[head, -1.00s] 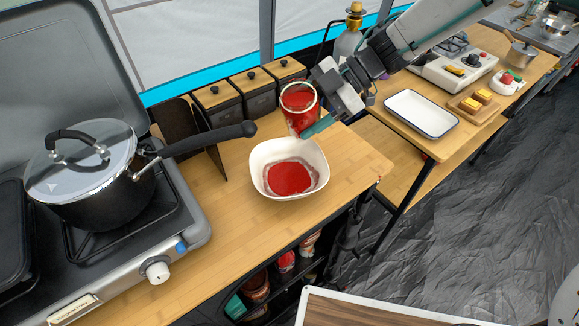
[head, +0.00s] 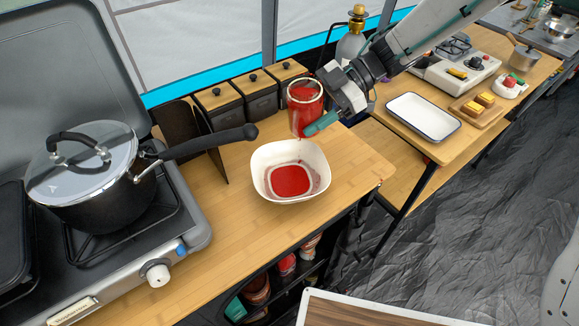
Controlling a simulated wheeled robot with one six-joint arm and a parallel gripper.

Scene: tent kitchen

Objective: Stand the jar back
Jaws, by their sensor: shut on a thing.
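A glass jar (head: 305,104) with red contents is held by my gripper (head: 318,117) above the back of the wooden counter. The jar looks nearly upright and its mouth is open. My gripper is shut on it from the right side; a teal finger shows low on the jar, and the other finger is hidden. A white bowl (head: 262,167) stands on the counter just in front of and below the jar, with red sauce in its bottom. I cannot tell whether the jar's base touches the counter.
Black canisters with wooden lids (head: 254,92) stand behind and left of the jar. A lidded pot (head: 92,193) sits on the stove at left, its handle reaching toward the bowl. The counter (head: 352,165) is bare right of the bowl. A white tray (head: 423,116) lies on the farther table.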

